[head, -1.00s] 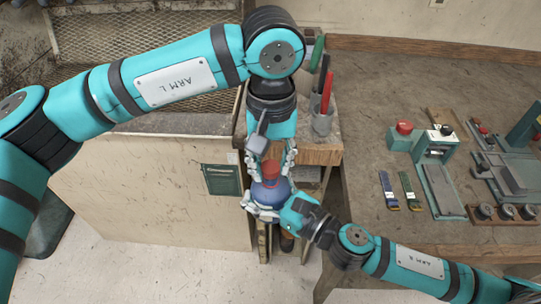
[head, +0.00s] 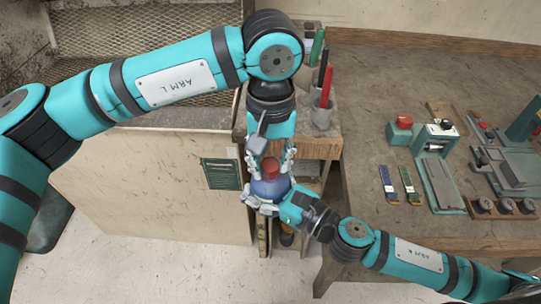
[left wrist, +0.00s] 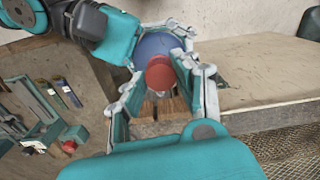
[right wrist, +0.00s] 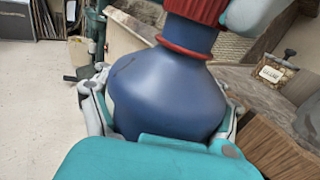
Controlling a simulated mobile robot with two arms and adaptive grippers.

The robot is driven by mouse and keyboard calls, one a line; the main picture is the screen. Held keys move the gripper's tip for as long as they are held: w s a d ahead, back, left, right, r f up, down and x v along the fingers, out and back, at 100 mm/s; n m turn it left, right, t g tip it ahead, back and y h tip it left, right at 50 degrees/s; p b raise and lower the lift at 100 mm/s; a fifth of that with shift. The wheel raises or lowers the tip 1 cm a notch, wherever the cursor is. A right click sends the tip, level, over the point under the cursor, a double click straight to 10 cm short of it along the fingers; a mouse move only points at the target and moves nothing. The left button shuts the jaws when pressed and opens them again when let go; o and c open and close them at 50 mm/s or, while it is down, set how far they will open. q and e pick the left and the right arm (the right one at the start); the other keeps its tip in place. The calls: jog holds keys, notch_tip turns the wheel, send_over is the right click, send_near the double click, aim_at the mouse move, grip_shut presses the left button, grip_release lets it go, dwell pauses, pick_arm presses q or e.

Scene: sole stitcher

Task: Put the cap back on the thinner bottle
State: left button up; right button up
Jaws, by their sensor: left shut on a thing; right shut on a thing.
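A dark blue bottle (head: 269,189) with a rounded body stands roughly upright in my right gripper (head: 266,197), which is shut on it. It fills the right wrist view (right wrist: 165,95), where a red ring circles the base of its neck. A red ribbed cap (right wrist: 195,8) is at the top of the neck, cut by the frame edge. My left gripper (head: 271,160) comes down from above and is shut on the red cap, which shows between its fingers in the left wrist view (left wrist: 160,73). Whether the cap is fully seated is unclear.
A workbench (head: 370,85) on the right holds a red-buttoned device (head: 402,121), tools and fixtures. A pale panel (head: 150,180) stands left. Open floor lies in front.

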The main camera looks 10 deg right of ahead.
pick_arm(q)
jog(key=shift+f, duration=0.25)
jog(key=m, duration=0.6)
jog(key=shift+m, duration=0.3)
jog(key=m, duration=0.6)
jog(key=o, duration=0.7)
